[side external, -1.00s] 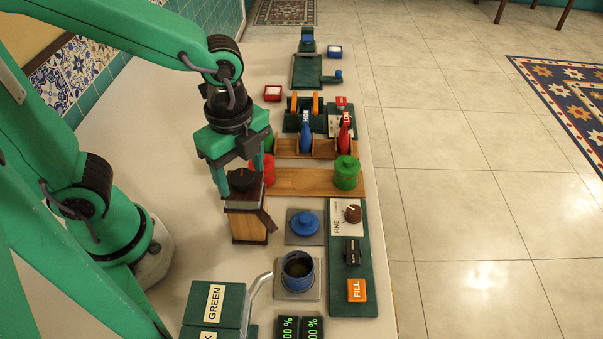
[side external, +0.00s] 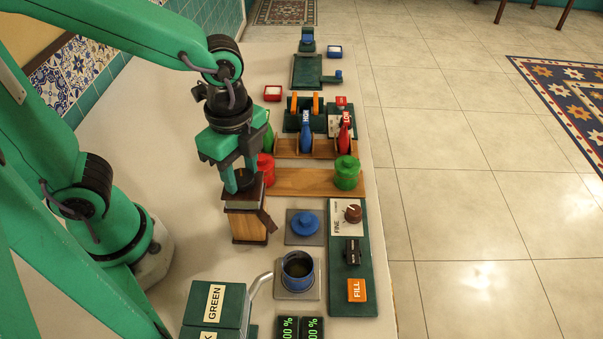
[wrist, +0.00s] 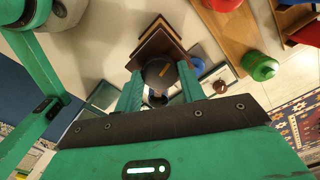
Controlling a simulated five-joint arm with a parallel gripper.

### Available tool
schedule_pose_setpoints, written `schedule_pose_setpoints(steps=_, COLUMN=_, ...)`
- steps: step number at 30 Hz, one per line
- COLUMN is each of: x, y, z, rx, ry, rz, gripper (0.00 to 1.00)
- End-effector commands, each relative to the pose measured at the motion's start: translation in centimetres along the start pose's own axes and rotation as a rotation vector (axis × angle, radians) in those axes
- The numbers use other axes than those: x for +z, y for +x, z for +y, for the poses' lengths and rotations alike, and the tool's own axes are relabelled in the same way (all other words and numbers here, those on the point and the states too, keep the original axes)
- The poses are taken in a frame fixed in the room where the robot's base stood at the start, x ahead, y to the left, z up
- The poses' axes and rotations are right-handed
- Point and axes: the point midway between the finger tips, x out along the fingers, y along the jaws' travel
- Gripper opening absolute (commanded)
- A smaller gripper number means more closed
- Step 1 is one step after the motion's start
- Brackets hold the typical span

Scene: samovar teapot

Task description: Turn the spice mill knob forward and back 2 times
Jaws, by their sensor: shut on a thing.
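The spice mill (side external: 248,223) is a wooden box with a dark top, upright on the pale counter in front of my arm. Its dark round knob (wrist: 160,74) carries an orange mark and sits between my two green fingers in the wrist view. My gripper (side external: 243,184) points down over the mill and is shut on the knob. In the side view the fingers mostly hide the knob. The mill's dark top also shows in the wrist view (wrist: 150,45).
A red canister (side external: 265,166) stands close behind the mill, and a green canister (side external: 346,172) stands further right on a wooden board. A blue lid (side external: 305,224) and an open blue pot (side external: 298,270) are to the mill's right. Green boxes (side external: 215,306) stand in front.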

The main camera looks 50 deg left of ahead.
Motion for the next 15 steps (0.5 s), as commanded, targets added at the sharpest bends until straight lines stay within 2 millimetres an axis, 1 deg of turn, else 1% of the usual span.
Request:
schedule_pose_setpoints(steps=8, x=-0.01, y=-0.09, z=0.00, rx=0.000, ry=-0.223, rz=0.000, gripper=0.17)
schedule_pose_setpoints(steps=15, x=-0.02, y=-0.11, z=0.00, rx=0.000, ry=-0.451, rz=0.000, gripper=0.17)
